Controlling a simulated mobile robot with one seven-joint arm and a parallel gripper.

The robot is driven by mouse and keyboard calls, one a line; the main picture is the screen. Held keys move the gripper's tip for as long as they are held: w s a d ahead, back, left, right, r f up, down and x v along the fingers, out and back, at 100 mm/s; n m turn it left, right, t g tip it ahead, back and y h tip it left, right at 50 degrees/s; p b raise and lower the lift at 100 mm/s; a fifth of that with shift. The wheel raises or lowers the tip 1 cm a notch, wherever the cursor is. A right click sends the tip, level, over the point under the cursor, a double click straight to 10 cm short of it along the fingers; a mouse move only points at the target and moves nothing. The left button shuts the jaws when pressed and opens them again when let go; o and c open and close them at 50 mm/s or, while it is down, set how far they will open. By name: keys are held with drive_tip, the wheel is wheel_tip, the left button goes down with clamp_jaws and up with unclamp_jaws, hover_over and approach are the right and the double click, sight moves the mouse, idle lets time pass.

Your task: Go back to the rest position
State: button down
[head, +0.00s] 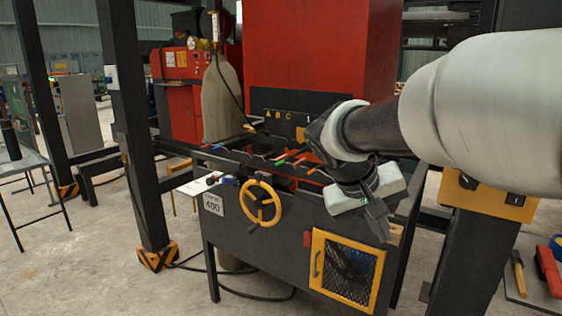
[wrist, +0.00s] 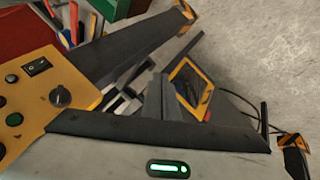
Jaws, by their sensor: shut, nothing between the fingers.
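My gripper (head: 377,222) hangs at the end of my white and black arm, in front of the right part of the dark machine bench (head: 270,225) in the head view. It points downward, above and to the right of the yellow-framed mesh door (head: 346,268). It is shut and empty. The wrist view looks past my own white and dark wrist housing, which fills its lower part. The mesh door (wrist: 190,85) also shows there, beyond the housing.
A yellow handwheel (head: 262,203) sits on the bench front. Coloured rods (head: 290,157) lie on top. A yellow control panel (head: 488,196) is on a dark post at right, also in the wrist view (wrist: 45,95). Dark posts stand at left. Concrete floor (head: 90,270) is open at front left.

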drive_tip(key=s+a+f+t+y, duration=0.1)
drive_tip(key=s+a+y, duration=0.2)
drive_tip(key=s, duration=0.6)
drive_tip(key=s+a+f+t+y, duration=0.1)
drive_tip(key=s+a+f+y, duration=0.15)
drive_tip(key=s, duration=0.55)
wheel_tip(320, 180, up, 24)
drive_tip(key=p, duration=2.3)
drive_tip(key=shift+s+a+n, duration=0.15)
drive_tip(key=shift+a+n, duration=0.25)
drive_tip(key=shift+f, duration=0.1)
